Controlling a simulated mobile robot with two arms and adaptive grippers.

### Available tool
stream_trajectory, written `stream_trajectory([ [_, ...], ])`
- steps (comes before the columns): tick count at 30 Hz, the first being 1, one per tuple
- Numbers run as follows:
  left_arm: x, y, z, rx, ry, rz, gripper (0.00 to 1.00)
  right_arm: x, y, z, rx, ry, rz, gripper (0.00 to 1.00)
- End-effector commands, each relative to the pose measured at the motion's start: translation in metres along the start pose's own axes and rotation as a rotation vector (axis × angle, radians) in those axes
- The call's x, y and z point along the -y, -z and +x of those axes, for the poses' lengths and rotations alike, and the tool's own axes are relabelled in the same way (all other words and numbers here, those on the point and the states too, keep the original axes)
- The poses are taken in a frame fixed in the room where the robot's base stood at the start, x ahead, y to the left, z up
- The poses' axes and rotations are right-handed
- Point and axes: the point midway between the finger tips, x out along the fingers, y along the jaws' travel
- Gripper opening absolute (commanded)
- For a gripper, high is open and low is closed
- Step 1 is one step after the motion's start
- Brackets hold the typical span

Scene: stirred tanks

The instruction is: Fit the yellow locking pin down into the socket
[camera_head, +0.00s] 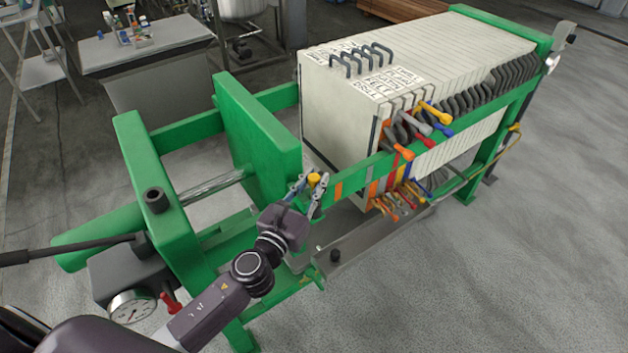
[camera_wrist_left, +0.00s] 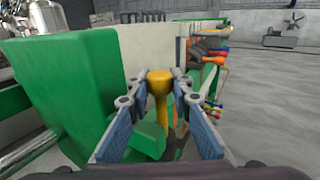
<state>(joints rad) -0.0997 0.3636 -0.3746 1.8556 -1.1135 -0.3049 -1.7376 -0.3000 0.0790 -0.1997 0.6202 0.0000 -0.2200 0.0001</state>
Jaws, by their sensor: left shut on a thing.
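My left gripper (camera_head: 312,190) is shut on the yellow locking pin (camera_head: 314,179), beside the near green side rail of the filter press. In the left wrist view the pin (camera_wrist_left: 159,78) stands upright between the fingertips (camera_wrist_left: 158,92), its round head on top and its shaft running down. A small green block (camera_wrist_left: 148,140) shows below and slightly left of the shaft. I cannot make out the socket's opening, or whether the pin's lower end touches anything. My right gripper is not in view.
The green press plate (camera_head: 255,130) stands close to the left of my gripper. The pale plate stack (camera_head: 340,110) with coloured handles (camera_head: 420,125) is to the right. A grey tray (camera_head: 375,245) lies below the rail. Open floor (camera_head: 530,250) is at right.

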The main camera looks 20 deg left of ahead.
Motion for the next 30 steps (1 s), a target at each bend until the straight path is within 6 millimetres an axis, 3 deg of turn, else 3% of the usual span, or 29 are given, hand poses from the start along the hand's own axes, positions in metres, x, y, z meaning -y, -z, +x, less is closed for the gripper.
stream_trajectory([
  [30,0.0,0.027,0.0,0.0,0.0,-0.001,0.0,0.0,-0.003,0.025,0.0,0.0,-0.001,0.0],
])
